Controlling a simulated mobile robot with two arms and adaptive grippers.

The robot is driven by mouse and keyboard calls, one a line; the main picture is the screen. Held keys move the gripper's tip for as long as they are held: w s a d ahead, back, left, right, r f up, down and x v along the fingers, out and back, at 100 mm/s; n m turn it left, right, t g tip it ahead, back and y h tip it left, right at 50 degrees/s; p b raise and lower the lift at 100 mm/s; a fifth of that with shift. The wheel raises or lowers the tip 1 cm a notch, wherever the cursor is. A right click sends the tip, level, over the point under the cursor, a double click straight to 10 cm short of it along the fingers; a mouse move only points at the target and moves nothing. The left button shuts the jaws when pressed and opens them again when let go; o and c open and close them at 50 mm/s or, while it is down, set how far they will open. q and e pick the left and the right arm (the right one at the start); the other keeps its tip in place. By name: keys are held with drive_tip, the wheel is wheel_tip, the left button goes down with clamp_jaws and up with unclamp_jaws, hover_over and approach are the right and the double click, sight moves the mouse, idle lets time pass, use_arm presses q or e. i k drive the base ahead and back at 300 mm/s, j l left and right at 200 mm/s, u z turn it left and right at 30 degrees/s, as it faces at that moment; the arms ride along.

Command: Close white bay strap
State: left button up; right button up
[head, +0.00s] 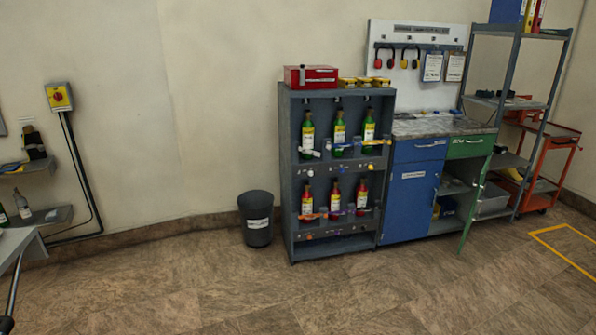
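A dark grey rack (287,180) stands against the wall and holds bottles in two rows of bays. A pale, whitish strap (311,153) shows at the upper left bay, in front of a green bottle (308,133). It seems to stick out at the front, but it is too small to tell whether it is fastened. A blue strap (345,146) and a yellow strap (375,142) show at the other upper bays. Neither of my grippers is in view.
A grey bin (257,222) stands left of the rack. A blue cabinet (408,205) adjoins it on the right, with a green door (471,212) swung open. A red case (311,76) sits on top. The floor (290,295) in front is clear.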

sight(304, 150)
drive_tip(key=i+j+z, duration=0.1)
drive_tip(key=i, duration=1.1)
